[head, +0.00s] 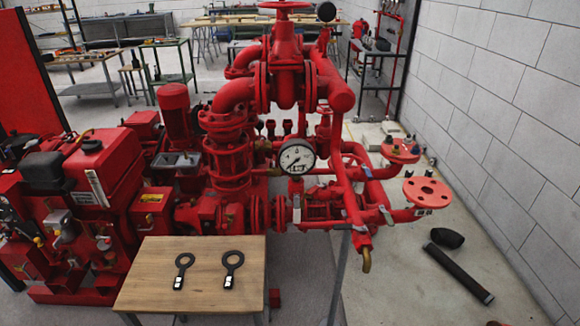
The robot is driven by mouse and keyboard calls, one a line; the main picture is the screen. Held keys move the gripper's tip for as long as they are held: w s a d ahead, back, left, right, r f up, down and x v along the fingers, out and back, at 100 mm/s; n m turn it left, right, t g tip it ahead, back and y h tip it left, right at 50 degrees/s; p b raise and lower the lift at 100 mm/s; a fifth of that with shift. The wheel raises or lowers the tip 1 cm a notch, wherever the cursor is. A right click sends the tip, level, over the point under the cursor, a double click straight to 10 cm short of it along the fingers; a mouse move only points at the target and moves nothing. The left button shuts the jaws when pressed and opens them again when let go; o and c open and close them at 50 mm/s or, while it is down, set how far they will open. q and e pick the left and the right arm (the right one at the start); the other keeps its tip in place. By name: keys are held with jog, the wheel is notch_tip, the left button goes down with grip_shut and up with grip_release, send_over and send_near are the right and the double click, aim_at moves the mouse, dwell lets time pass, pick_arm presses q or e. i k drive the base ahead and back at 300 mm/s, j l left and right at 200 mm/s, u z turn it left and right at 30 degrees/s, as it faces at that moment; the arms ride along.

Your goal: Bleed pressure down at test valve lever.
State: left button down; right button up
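The red pump set (230,160) fills the middle of the head view. Several small pale levers sit on its right-hand pipes: one lever (386,215) on the lower pipe near the flanged outlet, one lever (367,171) higher up, and one lever (297,209) left of the lower pipes. I cannot tell which is the test valve lever. A white-faced pressure gauge (297,157) faces me; its reading is too small to tell. A brass elbow (366,261) points down below the pipework. Neither of my grippers is in view.
A wooden table (205,260) in front holds two dark ring-ended tools (232,265). Red flanges (427,192) stick out to the right. A black tube (457,273) lies on the pale floor pad. A block wall (510,90) bounds the right; workbenches stand behind.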

aim_at(312, 191)
jog(key=i+l+u, duration=0.15)
jog(key=l+u, duration=0.15)
jog(key=i+l+u, duration=0.15)
jog(key=l+u, duration=0.15)
jog(key=i+l+u, duration=0.1)
jog(key=l+u, duration=0.2)
